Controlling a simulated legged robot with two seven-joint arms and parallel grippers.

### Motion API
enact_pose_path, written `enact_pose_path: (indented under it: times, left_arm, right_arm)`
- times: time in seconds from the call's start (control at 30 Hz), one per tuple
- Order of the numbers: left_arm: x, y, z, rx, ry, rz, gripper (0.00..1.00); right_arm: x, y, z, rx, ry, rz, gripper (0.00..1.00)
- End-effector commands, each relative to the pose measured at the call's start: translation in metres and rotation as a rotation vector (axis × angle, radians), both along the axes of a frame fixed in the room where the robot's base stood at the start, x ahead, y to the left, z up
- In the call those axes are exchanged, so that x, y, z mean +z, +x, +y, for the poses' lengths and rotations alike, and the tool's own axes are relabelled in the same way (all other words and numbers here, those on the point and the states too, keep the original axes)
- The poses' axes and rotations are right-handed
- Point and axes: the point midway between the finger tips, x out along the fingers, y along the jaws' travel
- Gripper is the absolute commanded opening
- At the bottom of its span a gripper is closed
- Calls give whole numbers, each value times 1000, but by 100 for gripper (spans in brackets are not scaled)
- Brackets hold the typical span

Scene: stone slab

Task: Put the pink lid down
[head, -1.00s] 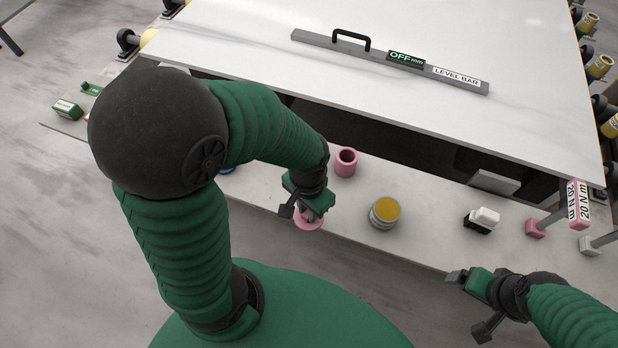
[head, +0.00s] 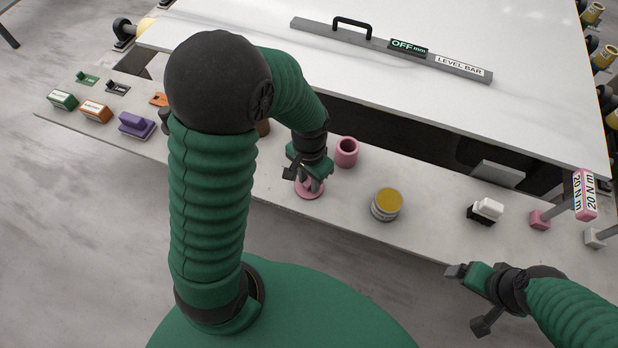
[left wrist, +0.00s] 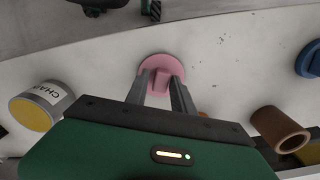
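The pink lid (head: 309,192) is a round disc with a raised grip, below my left gripper (head: 312,181) in the head view. In the left wrist view the lid (left wrist: 147,67) shows with its grip between the two fingers of my left gripper (left wrist: 163,90), which is shut on it. The lid is over the pale ledge; I cannot tell whether it touches it. An open pink pot (head: 347,153) stands just right of and behind the lid. My right gripper (head: 456,271) is off the ledge's front edge at the right; its finger gap is unclear.
A can with a yellow top (head: 387,204) stands right of the lid, then a black-and-white block (head: 485,210). A brown cup (left wrist: 280,128) stands on the other side. Purple (head: 137,125), orange and green blocks are at left. The slab (head: 440,40) overhangs behind. The ledge (head: 345,208) is bare around the lid.

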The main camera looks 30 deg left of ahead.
Motion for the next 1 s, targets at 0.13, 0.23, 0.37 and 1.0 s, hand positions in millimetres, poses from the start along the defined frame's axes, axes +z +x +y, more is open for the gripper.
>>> enact_pose_path:
  times: [0.13, 0.23, 0.37, 1.0]
  left_arm:
    - [0, 0, 0, -1, 0, 0, 41]
    - [0, 0, 0, -1, 0, 0, 41]
    - [2, 0, 0, -1, 0, -1, 41]
    - [119, 0, -1, 2, 1, -6, 41]
  right_arm:
    - [0, 0, 0, 0, 0, 0, 87]
    - [0, 0, 0, -1, 0, 0, 87]
    - [1, 0, 0, 0, 0, 0, 87]
    - [30, 0, 0, 0, 0, 0, 87]
